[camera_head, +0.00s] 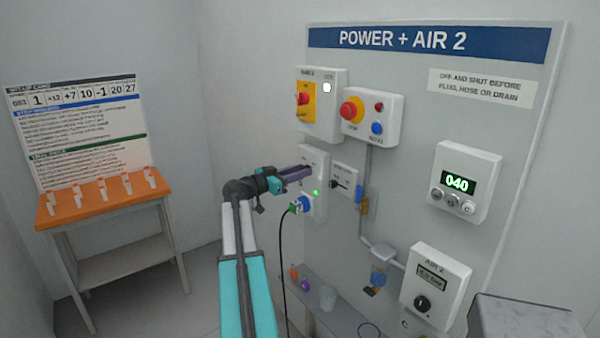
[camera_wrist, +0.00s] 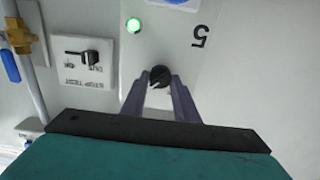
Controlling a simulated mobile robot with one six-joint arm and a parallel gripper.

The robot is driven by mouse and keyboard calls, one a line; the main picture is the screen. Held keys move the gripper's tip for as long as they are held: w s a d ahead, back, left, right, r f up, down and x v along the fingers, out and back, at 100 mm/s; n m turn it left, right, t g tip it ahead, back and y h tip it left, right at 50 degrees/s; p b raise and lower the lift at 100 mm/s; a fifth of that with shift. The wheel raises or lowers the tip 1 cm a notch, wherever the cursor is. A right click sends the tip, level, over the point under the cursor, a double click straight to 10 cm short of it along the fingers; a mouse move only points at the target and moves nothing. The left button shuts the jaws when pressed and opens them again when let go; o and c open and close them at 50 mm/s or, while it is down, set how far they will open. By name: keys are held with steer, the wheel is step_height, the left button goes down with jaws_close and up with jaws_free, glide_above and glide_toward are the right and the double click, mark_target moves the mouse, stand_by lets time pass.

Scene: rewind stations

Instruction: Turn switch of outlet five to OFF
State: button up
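Outlet five is a pale panel (camera_head: 320,205) with a green lamp lit (camera_head: 316,192) and a blue socket (camera_head: 303,204) holding a plug. In the wrist view the panel is upside down, with the number 5 (camera_wrist: 201,36), the lit green lamp (camera_wrist: 133,25) and the blue socket edge at the top. Its black rotary switch (camera_wrist: 160,74) lies between the tips of my gripper (camera_wrist: 160,84), one finger on each side. I cannot tell whether the fingers press on it. In the head view my gripper (camera_head: 304,172) is at the panel and hides the switch.
A small panel with a black switch (camera_wrist: 88,57) and a brass fitting with blue handle (camera_wrist: 16,36) sit close by. A black cable (camera_head: 284,240) hangs from the plug. A box with a red button (camera_head: 352,110) is above. An orange-topped table (camera_head: 90,208) stands left.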

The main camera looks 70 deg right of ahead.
steer(key=shift+s, duration=0.1)
steer(key=shift+c, duration=1.2)
steer(key=shift+f+n+b, duration=0.2)
steer(key=shift+n+b, duration=0.2)
steer(key=shift+b, duration=0.15)
steer(key=shift+f+n+b, duration=0.15)
steer(key=shift+n+b, duration=1.15)
steer(key=shift+n, duration=7.3)
